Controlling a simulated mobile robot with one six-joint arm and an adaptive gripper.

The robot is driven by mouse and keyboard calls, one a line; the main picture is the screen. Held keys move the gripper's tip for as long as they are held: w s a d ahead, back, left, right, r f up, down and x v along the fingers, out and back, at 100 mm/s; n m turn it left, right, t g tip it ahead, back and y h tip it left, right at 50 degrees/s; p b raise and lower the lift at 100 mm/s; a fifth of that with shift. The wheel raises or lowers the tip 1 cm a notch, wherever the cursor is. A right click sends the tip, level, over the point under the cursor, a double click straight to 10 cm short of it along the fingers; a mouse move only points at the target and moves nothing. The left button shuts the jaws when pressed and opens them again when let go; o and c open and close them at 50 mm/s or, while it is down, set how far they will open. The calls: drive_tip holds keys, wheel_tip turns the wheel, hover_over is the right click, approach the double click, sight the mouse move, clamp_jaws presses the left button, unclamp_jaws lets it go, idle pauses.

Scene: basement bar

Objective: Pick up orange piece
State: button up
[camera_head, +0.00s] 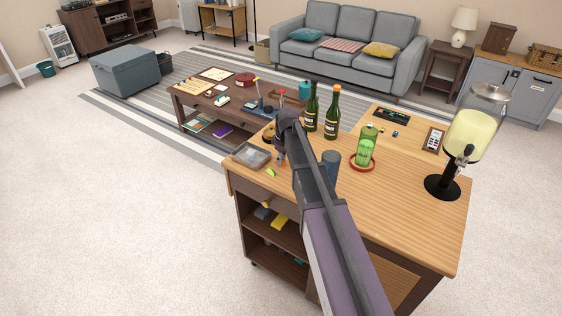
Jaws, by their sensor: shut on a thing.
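My gripper (281,158) points down just above the near left part of the wooden bar cart top (408,205). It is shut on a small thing. A little orange shows at the fingertips, which fits the orange piece, but it is tiny and mostly hidden by the fingers and my arm. I cannot tell whether it touches the cart top.
A green wedge (270,172) lies just below my gripper, and a clear tray (250,156) is to its left. A dark blue cup (330,163), two dark bottles (331,117), a green bottle (366,148) and a drink dispenser (469,135) stand to the right.

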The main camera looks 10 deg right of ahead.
drive_tip(key=shift+r, duration=0.15)
clamp_jaws()
wheel_tip(320, 180, up, 4)
drive_tip(key=p, duration=0.3)
drive_tip(key=shift+f+p, duration=0.25)
drive_tip(key=shift+p, duration=0.15)
drive_tip(key=s, duration=1)
drive_tip(key=s+r+p, duration=0.1)
drive_tip(key=s, duration=0.5)
drive_tip(key=shift+r, duration=0.1)
